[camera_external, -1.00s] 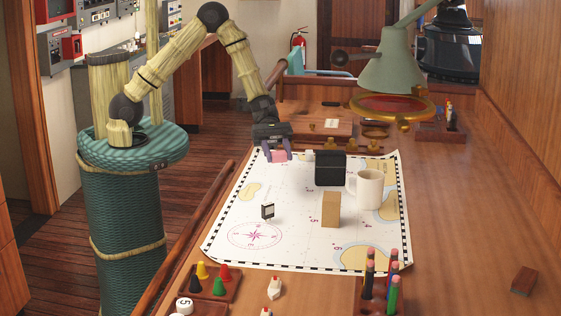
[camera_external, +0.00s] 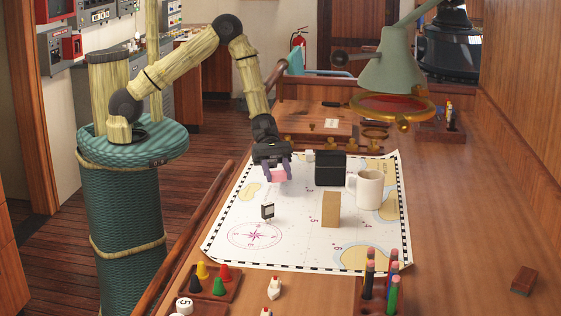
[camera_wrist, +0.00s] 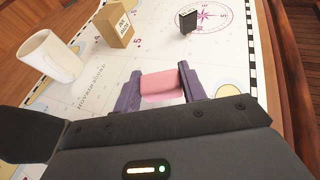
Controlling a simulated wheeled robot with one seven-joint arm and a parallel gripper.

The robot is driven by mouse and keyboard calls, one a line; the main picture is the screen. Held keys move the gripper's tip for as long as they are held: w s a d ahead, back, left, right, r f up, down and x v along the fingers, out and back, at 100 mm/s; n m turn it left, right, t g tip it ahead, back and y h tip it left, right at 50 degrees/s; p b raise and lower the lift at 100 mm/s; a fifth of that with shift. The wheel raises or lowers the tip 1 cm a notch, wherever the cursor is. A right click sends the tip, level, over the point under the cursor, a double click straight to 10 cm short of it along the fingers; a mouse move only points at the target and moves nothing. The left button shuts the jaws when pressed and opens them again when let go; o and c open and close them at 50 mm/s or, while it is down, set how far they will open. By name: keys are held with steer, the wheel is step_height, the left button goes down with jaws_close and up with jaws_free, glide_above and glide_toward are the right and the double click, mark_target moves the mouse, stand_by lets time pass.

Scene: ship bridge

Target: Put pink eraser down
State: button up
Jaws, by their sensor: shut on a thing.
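The pink eraser (camera_external: 277,175) is between the fingers of my gripper (camera_external: 276,172), over the far left part of the white chart (camera_external: 290,215). In the wrist view the pink eraser (camera_wrist: 161,85) sits between the two purple fingertips of my gripper (camera_wrist: 160,88), which is shut on it. The chart shows beneath it, but I cannot tell exactly how high the eraser is above the paper.
A black box (camera_external: 330,168) stands just right of my gripper, with a white mug (camera_external: 367,190) and a tan box (camera_external: 331,209) nearby. A small black-and-white piece (camera_external: 267,211) stands nearer the camera. The chart's left middle is mostly clear.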

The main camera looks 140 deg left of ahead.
mark_target(278, 194)
steer(key=shift+f+p, duration=0.4)
steer(key=shift+f, duration=1.65)
steer(key=shift+f, duration=0.1)
steer(key=o, duration=1)
steer(key=shift+c, duration=0.2)
steer(key=shift+r, duration=0.2)
steer(key=b+v, duration=0.3)
steer(key=v, duration=0.9)
